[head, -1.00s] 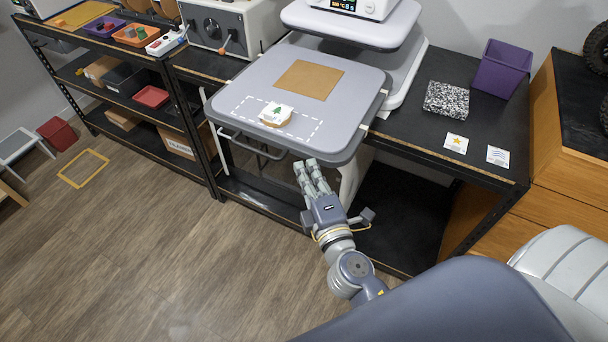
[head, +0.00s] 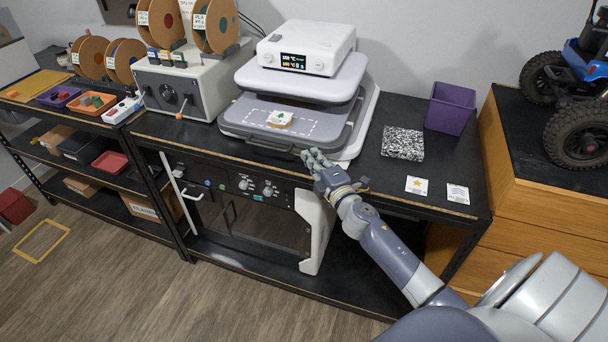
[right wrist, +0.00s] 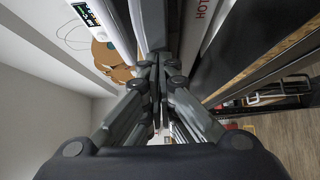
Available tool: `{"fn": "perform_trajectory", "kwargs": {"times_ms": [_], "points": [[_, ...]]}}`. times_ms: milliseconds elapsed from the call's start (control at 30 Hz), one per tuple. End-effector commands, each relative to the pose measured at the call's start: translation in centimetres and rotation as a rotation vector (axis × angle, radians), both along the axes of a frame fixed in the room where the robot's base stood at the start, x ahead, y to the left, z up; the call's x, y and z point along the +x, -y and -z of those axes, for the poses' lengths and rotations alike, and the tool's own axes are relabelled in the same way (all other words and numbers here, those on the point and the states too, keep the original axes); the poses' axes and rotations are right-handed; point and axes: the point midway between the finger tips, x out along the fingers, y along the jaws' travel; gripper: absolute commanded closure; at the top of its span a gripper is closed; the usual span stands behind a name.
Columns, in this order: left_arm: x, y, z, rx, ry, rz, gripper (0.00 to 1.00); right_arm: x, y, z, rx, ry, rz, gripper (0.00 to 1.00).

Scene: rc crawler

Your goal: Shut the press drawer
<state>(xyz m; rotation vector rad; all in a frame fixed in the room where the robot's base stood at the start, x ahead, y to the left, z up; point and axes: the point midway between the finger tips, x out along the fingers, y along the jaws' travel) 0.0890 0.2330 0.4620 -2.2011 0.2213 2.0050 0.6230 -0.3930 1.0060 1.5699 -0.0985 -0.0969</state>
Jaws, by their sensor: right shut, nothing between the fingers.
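The white and grey heat press (head: 306,48) stands on the black bench. A small item with a green tree print (head: 280,118) lies inside the dashed outline on the drawer. My right gripper (head: 309,155) is shut and empty, with its fingertips at the drawer's front edge, right of the handle (head: 267,143). I cannot tell if they touch. The closed fingers also show in the right wrist view (right wrist: 160,65). My left gripper is out of view.
Right of the press are a speckled block (head: 402,143), a purple bin (head: 450,108) and two cards. A grey box (head: 178,92) with filament spools stands on the left. Under the bench top is a white-framed machine (head: 312,225).

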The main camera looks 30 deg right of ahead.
Motion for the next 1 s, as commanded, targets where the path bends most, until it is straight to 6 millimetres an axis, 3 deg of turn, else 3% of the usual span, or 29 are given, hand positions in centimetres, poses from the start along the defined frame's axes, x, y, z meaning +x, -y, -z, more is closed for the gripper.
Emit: {"fn": "perform_trajectory", "kwargs": {"times_ms": [200,400,1000], "points": [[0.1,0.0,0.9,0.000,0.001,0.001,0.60,2.4,3.1,0.2,-0.002,-0.001,0.002,1.00],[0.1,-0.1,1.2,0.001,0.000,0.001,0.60,3.5,4.5,0.2,-0.001,-0.001,0.001,1.00],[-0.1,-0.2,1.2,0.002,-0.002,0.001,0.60,4.0,5.2,-0.1,-0.002,0.002,0.003,1.00]]}}
